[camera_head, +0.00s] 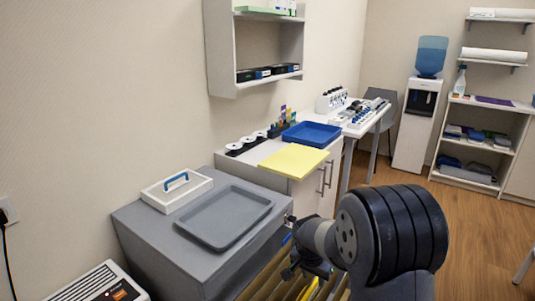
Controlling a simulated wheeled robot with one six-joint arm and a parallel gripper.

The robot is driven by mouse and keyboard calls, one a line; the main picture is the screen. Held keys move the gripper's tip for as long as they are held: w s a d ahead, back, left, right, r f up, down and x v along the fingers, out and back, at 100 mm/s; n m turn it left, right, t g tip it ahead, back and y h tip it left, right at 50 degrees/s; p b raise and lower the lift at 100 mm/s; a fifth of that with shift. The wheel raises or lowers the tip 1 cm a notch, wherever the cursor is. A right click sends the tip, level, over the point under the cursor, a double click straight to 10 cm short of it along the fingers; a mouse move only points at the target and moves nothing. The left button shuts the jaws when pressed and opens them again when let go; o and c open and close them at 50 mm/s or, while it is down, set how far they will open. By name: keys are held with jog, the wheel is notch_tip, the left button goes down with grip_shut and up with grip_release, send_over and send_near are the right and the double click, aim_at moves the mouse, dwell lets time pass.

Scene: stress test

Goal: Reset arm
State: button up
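My gripper (307,270) is low in the centre of the head view, at the end of my dark arm. It hangs beside the right side of the grey cabinet, near its front edge. The fingers are small, dark and partly hidden by the wrist, so I cannot tell whether they are open or shut. I see nothing clearly held in it.
A grey tray (238,240) and a white box with a blue handle (177,190) sit on the grey cabinet (140,234). Behind are a yellow board (293,161) and a blue tray (311,134). A water dispenser (417,125) stands at the back. Wooden floor at right is largely free.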

aim_at(314, 283)
jog(key=x, duration=0.5)
jog(key=shift+b, duration=0.3)
jog(key=shift+r+p, duration=0.6)
jog(key=shift+r, duration=0.05)
jog(key=shift+f, duration=0.15)
jog(key=shift+f+b, duration=0.5)
jog(key=shift+b, duration=0.1)
jog(key=p+v, duration=0.2)
jog(key=v, duration=0.9)
jog(key=b+x, duration=0.2)
jog(key=x, duration=0.8)
jog(key=shift+f, duration=0.1)
jog(key=shift+w+d+f, duration=0.1)
jog(key=shift+w+f, duration=0.1)
jog(key=shift+f, duration=0.05)
notch_tip(314, 283, up, 9)
jog(key=p, duration=0.8)
jog(key=shift+r, duration=0.1)
